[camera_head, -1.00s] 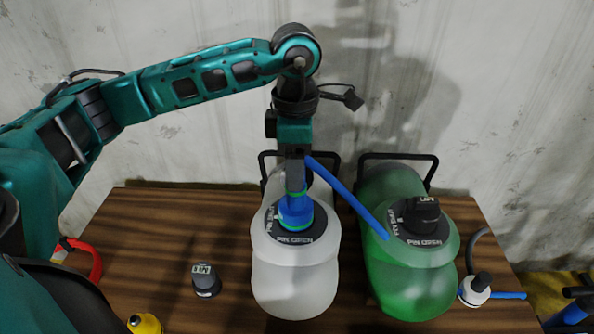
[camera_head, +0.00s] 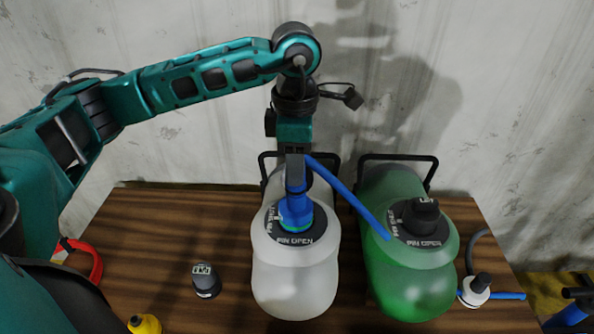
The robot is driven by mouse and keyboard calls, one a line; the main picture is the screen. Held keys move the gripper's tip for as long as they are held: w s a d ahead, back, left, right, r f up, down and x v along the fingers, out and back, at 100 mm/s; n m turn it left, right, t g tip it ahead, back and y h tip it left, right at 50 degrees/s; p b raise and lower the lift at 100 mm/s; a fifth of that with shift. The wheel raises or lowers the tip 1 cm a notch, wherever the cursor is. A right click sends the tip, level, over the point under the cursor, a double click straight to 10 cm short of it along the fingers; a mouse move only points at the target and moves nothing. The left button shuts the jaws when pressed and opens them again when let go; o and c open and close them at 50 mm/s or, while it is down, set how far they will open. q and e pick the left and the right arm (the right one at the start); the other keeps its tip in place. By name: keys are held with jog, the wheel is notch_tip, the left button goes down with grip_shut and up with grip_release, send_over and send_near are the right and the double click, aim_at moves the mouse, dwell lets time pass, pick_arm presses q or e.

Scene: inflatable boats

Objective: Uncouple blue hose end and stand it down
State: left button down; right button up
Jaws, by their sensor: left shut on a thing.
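The blue hose end (camera_head: 296,213) stands upright on the round dark valve plate (camera_head: 310,238) of the white inflatable boat (camera_head: 294,285). A green band shows at its lower edge. The plate carries the lettering "PIN OPEN". My left gripper (camera_head: 296,185) comes down from above and is shut on the hose end. The blue hose (camera_head: 345,195) runs from the gripper down to the right, over the green boat. Whether the hose end is still locked in the valve cannot be seen.
The green boat (camera_head: 412,290) has a black cap (camera_head: 420,214) on its valve. A small dark labelled cap (camera_head: 205,281) stands left on the wooden table (camera_head: 150,240). A yellow object (camera_head: 145,324), a red hose (camera_head: 90,262) and a white fitting (camera_head: 474,290) lie nearer the edges.

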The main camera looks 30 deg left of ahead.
pick_arm(q)
jog(key=shift+r, duration=0.5)
dwell(0.5)
jog(key=shift+r+p, duration=1.2)
jog(key=shift+r, duration=0.15)
jog(key=shift+f, duration=0.1)
